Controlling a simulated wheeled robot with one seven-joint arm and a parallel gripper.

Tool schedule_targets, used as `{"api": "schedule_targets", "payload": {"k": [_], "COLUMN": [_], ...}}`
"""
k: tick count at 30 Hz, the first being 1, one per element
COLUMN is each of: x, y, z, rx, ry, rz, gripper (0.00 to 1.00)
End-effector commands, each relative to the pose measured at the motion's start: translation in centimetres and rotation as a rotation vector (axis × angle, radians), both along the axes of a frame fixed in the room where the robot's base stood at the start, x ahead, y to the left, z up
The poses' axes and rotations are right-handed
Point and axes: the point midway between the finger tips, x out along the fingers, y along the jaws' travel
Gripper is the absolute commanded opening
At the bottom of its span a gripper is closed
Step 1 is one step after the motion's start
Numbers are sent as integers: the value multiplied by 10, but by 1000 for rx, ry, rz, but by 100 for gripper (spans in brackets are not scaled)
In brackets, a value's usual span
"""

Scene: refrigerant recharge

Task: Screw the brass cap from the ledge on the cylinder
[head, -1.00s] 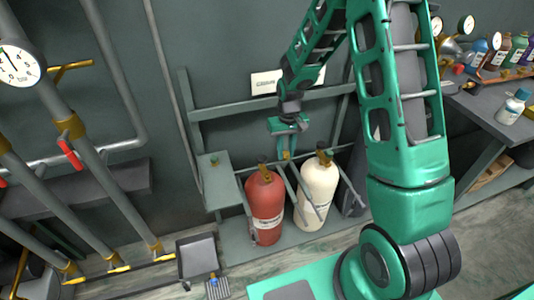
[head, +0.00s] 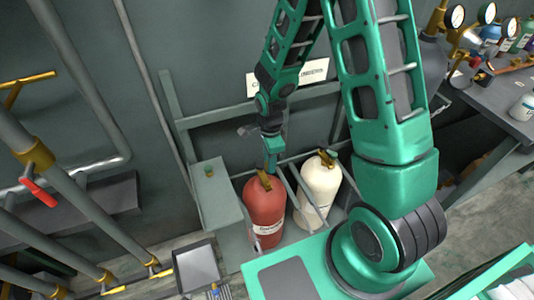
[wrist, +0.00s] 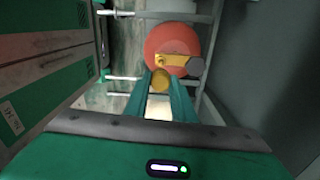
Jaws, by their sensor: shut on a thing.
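My gripper (wrist: 160,88) is shut on the brass cap (wrist: 160,80), a small round yellow piece between its fingertips in the wrist view. In the head view my gripper (head: 271,168) points down just above the red cylinder (head: 266,212), and the cap cannot be made out there. The red cylinder (wrist: 172,48) has a brass valve (wrist: 174,61) on top with a dark round end at its right. The cap overlaps the valve's near edge in the wrist view; I cannot tell whether they touch. The ledge (head: 217,200) is left of the red cylinder.
A white cylinder (head: 320,184) with a brass valve stands right of the red one in the same rack. Rack bars (head: 292,185) run beside both cylinders. Pipes with a red-handled valve (head: 40,196) are at the left. A bench (head: 495,115) with bottles and gauges is at the right.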

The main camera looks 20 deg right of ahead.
Motion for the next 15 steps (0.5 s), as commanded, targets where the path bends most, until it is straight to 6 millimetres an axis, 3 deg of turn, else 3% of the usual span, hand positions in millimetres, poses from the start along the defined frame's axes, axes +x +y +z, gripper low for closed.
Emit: {"api": "schedule_targets", "payload": {"k": [6,15], "x": [-7,-8], "y": [-1,-5], "z": [-3,-20], "rx": [-1,-1], "ry": [2,4], "rz": [-115,-128], "gripper": [1,1]}}
